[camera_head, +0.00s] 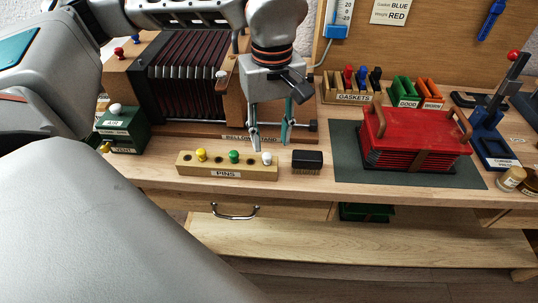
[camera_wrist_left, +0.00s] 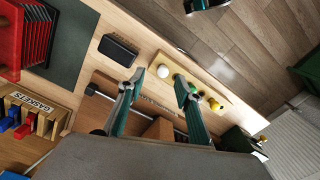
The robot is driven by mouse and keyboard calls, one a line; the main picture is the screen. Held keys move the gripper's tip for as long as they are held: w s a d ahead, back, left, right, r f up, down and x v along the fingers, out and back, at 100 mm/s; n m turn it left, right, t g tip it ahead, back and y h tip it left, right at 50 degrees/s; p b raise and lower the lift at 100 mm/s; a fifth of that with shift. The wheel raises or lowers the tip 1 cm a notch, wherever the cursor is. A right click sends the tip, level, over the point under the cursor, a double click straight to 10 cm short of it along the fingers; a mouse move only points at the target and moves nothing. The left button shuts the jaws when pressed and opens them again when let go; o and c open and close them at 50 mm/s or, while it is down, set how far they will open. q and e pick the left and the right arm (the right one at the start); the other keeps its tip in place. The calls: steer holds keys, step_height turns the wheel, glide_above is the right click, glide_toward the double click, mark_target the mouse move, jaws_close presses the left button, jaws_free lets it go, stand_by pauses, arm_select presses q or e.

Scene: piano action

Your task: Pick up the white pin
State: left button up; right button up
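The white pin (camera_head: 267,158) stands at the right end of the wooden pin rack (camera_head: 226,174), in line with a green pin (camera_head: 234,157) and a yellow pin (camera_head: 201,155). My left gripper (camera_head: 271,146) points down just behind the rack's right end, its two fingers spread and nothing between them. In the left wrist view the white pin (camera_wrist_left: 163,71) shows just beyond the gap between the open fingertips (camera_wrist_left: 160,81); I cannot tell whether a finger touches it. The rest of the white pin is hidden in the rack. My right gripper is not seen.
A black brush (camera_head: 307,161) lies close to the right of the rack. Behind the gripper stands a bellows (camera_head: 190,75) on its stand. A dark green box (camera_head: 121,130) is to the left. A red bellows (camera_head: 415,138) rests on a dark mat to the right.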

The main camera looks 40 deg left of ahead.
mark_target(267, 154)
arm_select(q)
steer(key=f, duration=0.3)
steer(key=a+f+b, duration=0.1)
steer(key=f, duration=0.1)
steer(key=shift+s+f, duration=0.15)
steer(key=shift+f, duration=0.15)
steer(key=c, duration=0.9)
